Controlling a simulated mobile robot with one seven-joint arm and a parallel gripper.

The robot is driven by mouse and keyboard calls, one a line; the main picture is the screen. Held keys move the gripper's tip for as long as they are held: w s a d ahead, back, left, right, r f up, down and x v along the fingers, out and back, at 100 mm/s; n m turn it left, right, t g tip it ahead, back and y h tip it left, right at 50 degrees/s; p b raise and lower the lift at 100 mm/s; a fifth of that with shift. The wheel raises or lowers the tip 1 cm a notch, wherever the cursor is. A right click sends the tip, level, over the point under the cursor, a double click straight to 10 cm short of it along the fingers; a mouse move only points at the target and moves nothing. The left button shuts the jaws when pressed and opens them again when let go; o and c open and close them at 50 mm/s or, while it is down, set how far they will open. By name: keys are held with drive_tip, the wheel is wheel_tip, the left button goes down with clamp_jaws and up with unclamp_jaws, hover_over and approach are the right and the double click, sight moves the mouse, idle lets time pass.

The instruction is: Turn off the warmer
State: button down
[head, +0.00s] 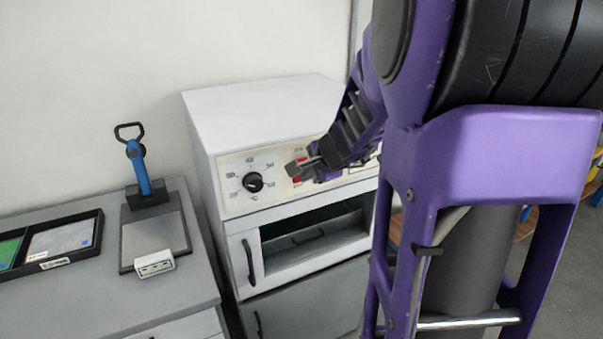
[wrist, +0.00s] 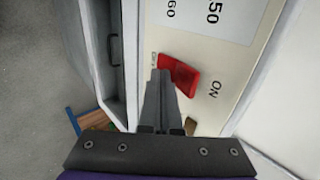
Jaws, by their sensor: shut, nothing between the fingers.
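The warmer (head: 265,106) is a white cabinet with a cream control panel, a black dial (head: 253,182) and an open-fronted compartment. Its red switch (wrist: 180,75) is on the panel in the wrist view, with "ON" printed to its right and a small, partly hidden label, seemingly "OFF", to its left. My gripper (wrist: 161,76) is shut and empty, its fingertips at the label-side end of the switch. They overlap that end in the picture; I cannot tell whether they touch it. In the head view, my gripper (head: 304,163) is in front of the panel and partly covers the switch.
A grey counter (head: 90,305) stands left of the warmer. On it are a grey plate with a blue-handled tool (head: 139,170), a small white block (head: 154,264) and a black tray (head: 97,227). My arm hides the warmer's right side. A wall is close behind.

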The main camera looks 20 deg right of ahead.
drive_tip(key=shift+r, duration=0.1)
drive_tip(key=shift+r+p, duration=0.65)
drive_tip(key=shift+r, duration=0.15)
